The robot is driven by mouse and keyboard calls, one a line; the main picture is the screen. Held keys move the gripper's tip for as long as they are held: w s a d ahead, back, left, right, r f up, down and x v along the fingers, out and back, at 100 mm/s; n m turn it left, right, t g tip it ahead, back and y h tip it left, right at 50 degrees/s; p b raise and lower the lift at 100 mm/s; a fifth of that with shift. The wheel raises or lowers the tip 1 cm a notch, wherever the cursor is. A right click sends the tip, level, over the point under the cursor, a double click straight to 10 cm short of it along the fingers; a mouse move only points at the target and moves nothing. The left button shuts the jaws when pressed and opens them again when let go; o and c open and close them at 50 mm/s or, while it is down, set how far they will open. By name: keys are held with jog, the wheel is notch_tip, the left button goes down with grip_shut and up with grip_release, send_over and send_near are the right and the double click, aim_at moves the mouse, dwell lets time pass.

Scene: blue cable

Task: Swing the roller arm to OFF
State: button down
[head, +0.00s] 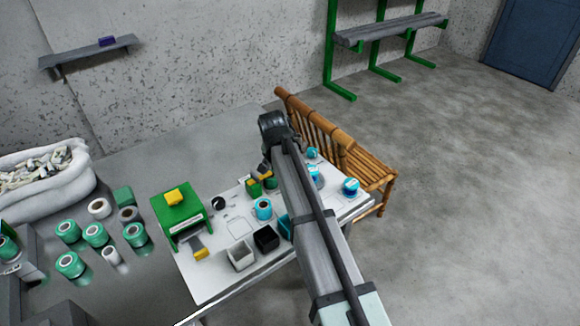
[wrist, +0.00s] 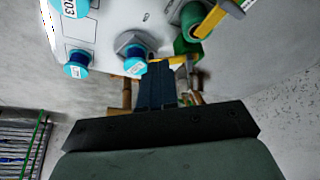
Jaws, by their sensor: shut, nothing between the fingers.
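A grey lever-like arm with yellow ends (wrist: 213,20) shows at the top of the wrist view, beside a dark green rounded part (wrist: 190,27). It may be the roller arm; no OFF mark can be read. In the head view a small green and yellow device (head: 255,188) stands on the white board, partly hidden by my arm. My gripper (wrist: 157,70) is shut and empty, its dark fingers below and left of the lever in the wrist view, apart from it. In the head view my arm hides the fingertips.
Green spools (head: 95,234) lie to the left. A bamboo bench (head: 372,170) stands close behind the board's right side.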

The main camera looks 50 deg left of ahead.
jog(key=x, duration=0.9)
jog(key=shift+w+a+f, duration=0.1)
jog(key=shift+f, duration=0.25)
jog(key=shift+w+a+f, duration=0.15)
jog(key=shift+w+a, duration=0.55)
jog(key=shift+w, duration=0.2)
jog(key=shift+w+a, duration=0.5)
jog(key=shift+w, duration=0.25)
jog(key=shift+w+a+n+g+y, duration=0.1)
jog(key=shift+w+n+g+y, duration=0.45)
jog(key=shift+n, duration=0.75)
jog(key=shift+w+a+n, duration=0.15)
jog(key=shift+w+n, duration=0.45)
jog(key=shift+n, duration=0.3)
jog(key=shift+w+a+n+g+y, duration=0.1)
jog(key=shift+w+a+n+g, duration=0.25)
jog(key=shift+n, duration=0.5)
jog(key=shift+w+a+n+g+y, duration=0.2)
jog(key=shift+w+n+g, duration=0.2)
jog(key=shift+n, duration=0.5)
jog(key=shift+w+a+n+g+y, duration=0.1)
jog(key=shift+w+a+n+g, duration=0.25)
jog(key=shift+n, duration=0.5)
jog(key=shift+w+a, duration=0.45)
jog(key=shift+a, duration=0.15)
